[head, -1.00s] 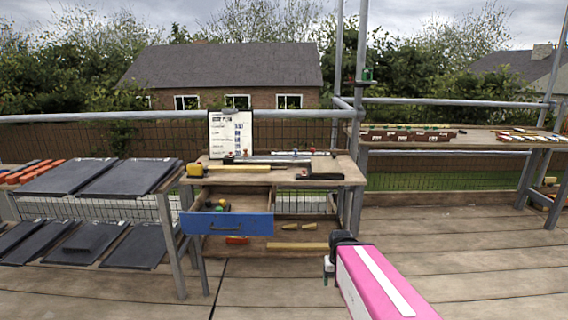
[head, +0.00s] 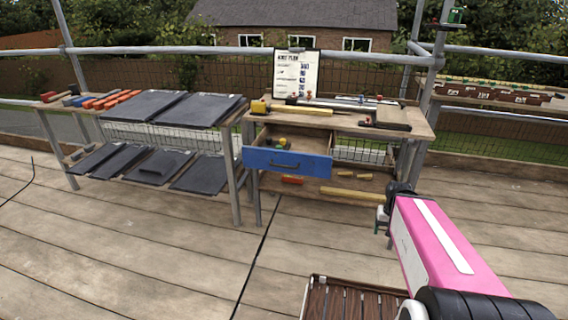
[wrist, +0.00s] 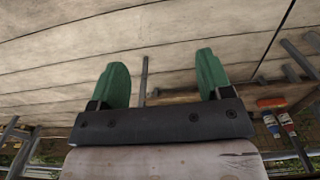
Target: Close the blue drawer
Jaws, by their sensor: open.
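The blue drawer (head: 287,162) is pulled out of the wooden workbench (head: 340,124) in the head view. Its blue front with a dark handle sticks out toward me, and a few small coloured items lie inside. My gripper (head: 382,222) is at the end of my pink arm, right of the drawer, nearer to me and apart from it. In the wrist view my gripper (wrist: 162,82) has its two green fingers spread wide with nothing between them. The wrist view faces mostly wooden planks, and I cannot make out the drawer there.
A rack (head: 235,168) with dark slates (head: 157,107) stands left of the bench. A clipboard (head: 297,72) stands at the bench's back. A brown slatted surface (head: 350,298) is low in front of me. The plank floor (head: 150,245) before the bench is clear.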

